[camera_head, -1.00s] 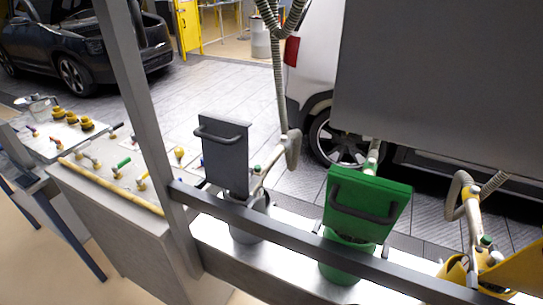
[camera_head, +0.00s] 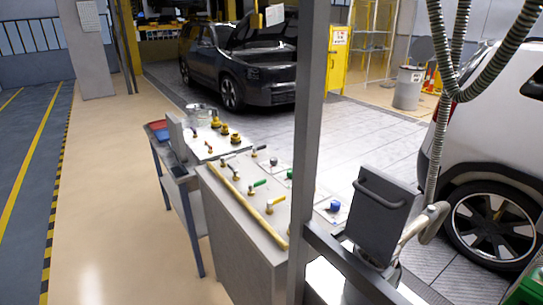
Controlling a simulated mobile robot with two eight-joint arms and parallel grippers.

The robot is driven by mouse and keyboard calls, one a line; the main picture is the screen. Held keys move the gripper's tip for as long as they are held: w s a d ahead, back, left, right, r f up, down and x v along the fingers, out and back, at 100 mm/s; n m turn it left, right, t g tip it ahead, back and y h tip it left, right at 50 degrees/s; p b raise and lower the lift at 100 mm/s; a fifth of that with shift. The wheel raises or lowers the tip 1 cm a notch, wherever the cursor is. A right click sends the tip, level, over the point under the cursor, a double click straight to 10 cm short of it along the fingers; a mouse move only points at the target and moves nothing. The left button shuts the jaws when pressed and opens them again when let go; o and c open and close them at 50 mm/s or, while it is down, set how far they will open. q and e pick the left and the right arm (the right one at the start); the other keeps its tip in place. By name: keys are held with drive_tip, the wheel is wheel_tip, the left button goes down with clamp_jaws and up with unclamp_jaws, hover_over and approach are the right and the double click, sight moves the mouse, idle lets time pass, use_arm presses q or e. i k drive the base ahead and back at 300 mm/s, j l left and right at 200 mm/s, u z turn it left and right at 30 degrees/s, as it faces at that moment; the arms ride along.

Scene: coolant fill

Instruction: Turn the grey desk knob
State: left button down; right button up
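The desk (camera_head: 232,232) is a grey cabinet with a sloped pale top, left of the upright post. A small greyish round knob (camera_head: 275,161) stands near the back of its top and looks like the grey desk knob; it is small, so its colour is not certain. A green knob (camera_head: 290,174) sits close beside it, near the post. A blue knob (camera_head: 334,206) stands right of the post. Neither of my grippers is in view, and nothing touches the knobs.
Levers with green (camera_head: 257,184) and yellow (camera_head: 269,207) handles stand on the desk behind a yellow rail (camera_head: 245,207). A grey post (camera_head: 308,120) hides part of the desk top. A blue-legged cart (camera_head: 192,215) stands left. The beige floor (camera_head: 120,200) is open.

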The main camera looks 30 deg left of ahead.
sight(274, 161)
drive_tip(key=i+j, duration=0.1)
drive_tip(key=j, duration=0.35)
drive_tip(key=i+j, duration=0.1)
drive_tip(key=j, duration=0.35)
drive_tip(key=i+j+z, duration=0.1)
drive_tip(key=j, duration=0.3)
drive_tip(key=i+j, duration=0.1)
drive_tip(key=j, duration=0.35)
drive_tip(key=i+j, duration=0.1)
drive_tip(key=j, duration=0.35)
